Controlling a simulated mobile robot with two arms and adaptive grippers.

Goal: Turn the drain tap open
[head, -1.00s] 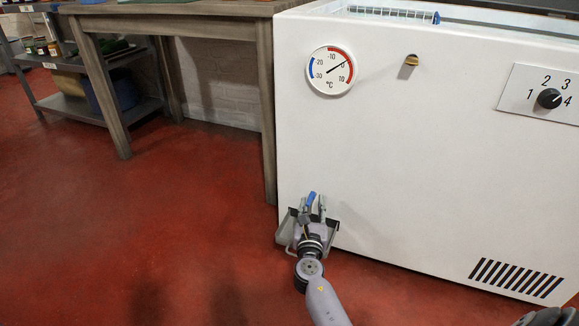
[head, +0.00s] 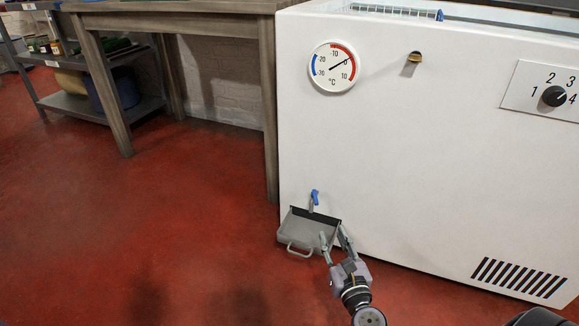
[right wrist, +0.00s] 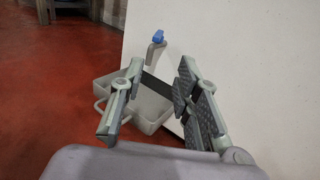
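The drain tap (head: 315,198) has a blue handle and sits low on the white freezer's front, near its left edge. In the right wrist view, the tap's blue handle (right wrist: 158,36) tops a grey spout that points down. A grey tray (head: 300,230) with a wire handle lies on the floor under the tap. My right gripper (head: 333,236) is open and empty, below and right of the tap and apart from it. It overlaps the tray's right side in the head view. Its spread fingers (right wrist: 161,66) also show in the right wrist view. My left gripper is out of view.
The white freezer (head: 420,160) fills the right side, with a dial thermometer (head: 334,67), a control knob (head: 554,96) and a vent (head: 517,278). A wooden table (head: 185,20) stands left of it. The red floor (head: 170,220) in front is clear.

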